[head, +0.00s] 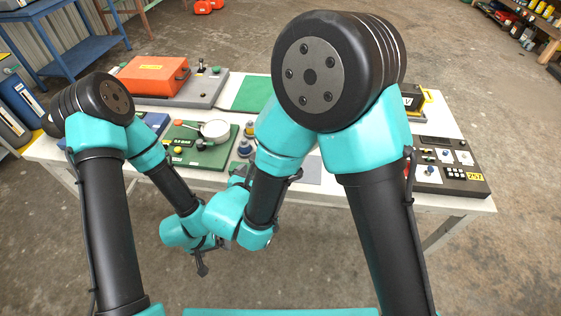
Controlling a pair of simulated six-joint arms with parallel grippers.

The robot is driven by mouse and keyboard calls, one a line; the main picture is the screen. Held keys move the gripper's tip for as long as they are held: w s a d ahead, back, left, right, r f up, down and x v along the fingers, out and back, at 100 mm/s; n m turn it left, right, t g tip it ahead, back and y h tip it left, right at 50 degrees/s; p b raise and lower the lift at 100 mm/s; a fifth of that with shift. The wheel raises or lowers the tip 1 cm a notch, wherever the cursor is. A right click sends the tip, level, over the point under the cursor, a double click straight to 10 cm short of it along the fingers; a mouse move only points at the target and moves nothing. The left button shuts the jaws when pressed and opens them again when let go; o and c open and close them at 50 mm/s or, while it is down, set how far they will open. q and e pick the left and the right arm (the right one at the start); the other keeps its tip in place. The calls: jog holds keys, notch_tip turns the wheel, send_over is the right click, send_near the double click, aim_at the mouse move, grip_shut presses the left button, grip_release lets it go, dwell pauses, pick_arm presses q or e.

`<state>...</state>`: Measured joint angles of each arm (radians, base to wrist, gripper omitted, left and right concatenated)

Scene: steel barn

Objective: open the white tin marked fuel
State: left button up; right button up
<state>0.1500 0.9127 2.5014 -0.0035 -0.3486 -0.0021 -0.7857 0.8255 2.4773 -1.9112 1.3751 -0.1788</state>
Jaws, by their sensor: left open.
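A round white lidded tin (215,130) stands on a green board (215,152) on the left half of the table; its marking is too small to read. My left gripper (202,268) hangs low in front of the table's near edge, apart from the tin and nearer to me. It is open, and I see nothing in it. My right arm bends down in the middle of the picture, its wrist to the right of my left gripper. The right gripper itself is hidden behind my own arm links.
The white table (460,120) also bears an orange box (152,76), a green mat (253,93) and a dark control panel (448,165) at right. A blue bench (60,40) is behind at left.

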jog(key=x, duration=1.1)
jog(key=shift+w+d+f, duration=0.1)
jog(key=shift+w, duration=0.1)
jog(key=shift+x, duration=2.65)
jog(key=shift+f, duration=0.1)
jog(key=shift+s, duration=0.1)
jog(key=c, duration=1.3)
jog(key=shift+o, duration=0.2)
